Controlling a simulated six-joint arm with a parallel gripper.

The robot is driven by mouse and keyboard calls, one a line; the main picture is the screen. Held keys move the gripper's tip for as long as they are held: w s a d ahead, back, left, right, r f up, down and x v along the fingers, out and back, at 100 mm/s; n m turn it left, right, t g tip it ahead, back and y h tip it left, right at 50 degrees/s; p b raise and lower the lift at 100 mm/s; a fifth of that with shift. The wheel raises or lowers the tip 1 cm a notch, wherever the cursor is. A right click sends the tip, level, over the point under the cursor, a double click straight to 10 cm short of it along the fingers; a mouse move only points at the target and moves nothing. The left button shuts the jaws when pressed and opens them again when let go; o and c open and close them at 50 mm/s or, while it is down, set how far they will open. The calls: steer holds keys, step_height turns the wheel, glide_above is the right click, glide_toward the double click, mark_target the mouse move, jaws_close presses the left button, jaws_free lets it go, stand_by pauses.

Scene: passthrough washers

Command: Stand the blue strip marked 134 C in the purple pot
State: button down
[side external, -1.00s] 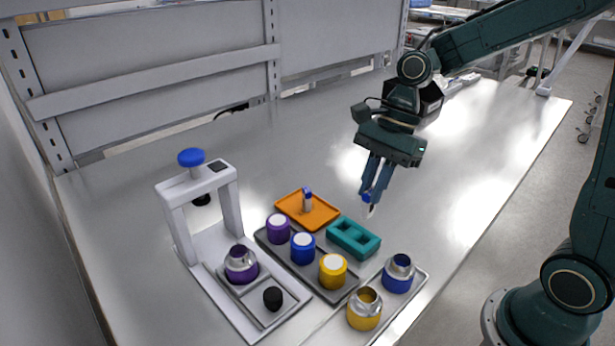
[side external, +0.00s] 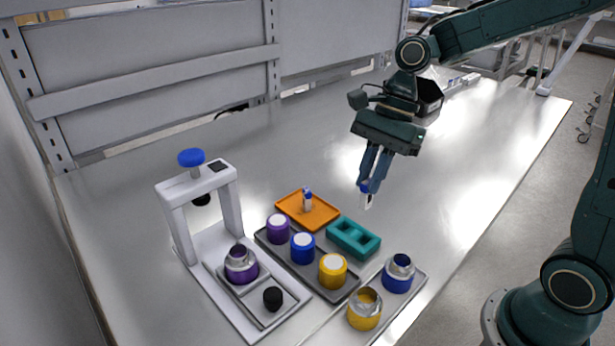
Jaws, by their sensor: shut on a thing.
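My gripper (side external: 368,184) is shut on a small strip (side external: 366,200) with a blue upper part and a white lower end. It holds the strip above the table, behind the teal rack. Its marking is too small to read. A purple pot (side external: 241,270) with a metallic neck sits in the base of the white press at the left, well to the left of my gripper. Its opening looks dark. Another small blue and white strip (side external: 308,200) is on the orange tray (side external: 322,216); its marking is also unreadable.
The white press (side external: 230,210) has a blue knob. A grey tray (side external: 312,281) holds purple, blue and yellow white-topped cylinders. A teal rack (side external: 354,238) stands beside it. A blue pot (side external: 397,278) and yellow pot (side external: 364,314) stand at the front right.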

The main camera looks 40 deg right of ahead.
steer(key=w+a+r, duration=0.2)
steer(key=w+a, duration=0.2)
steer(key=a, duration=0.6)
steer(key=w+a+r, duration=0.1)
steer(key=w+a, duration=0.4)
steer(key=a, duration=0.6)
steer(key=shift+w+a+r, duration=0.15)
steer(key=shift+a+r, duration=0.05)
steer(key=shift+r, duration=0.2)
steer(key=shift+f, duration=0.15)
steer(key=shift+f, duration=2.35)
steer(key=shift+f, duration=2.3)
steer(key=c, duration=0.9)
jaws_free()
steer(key=shift+c, duration=0.2)
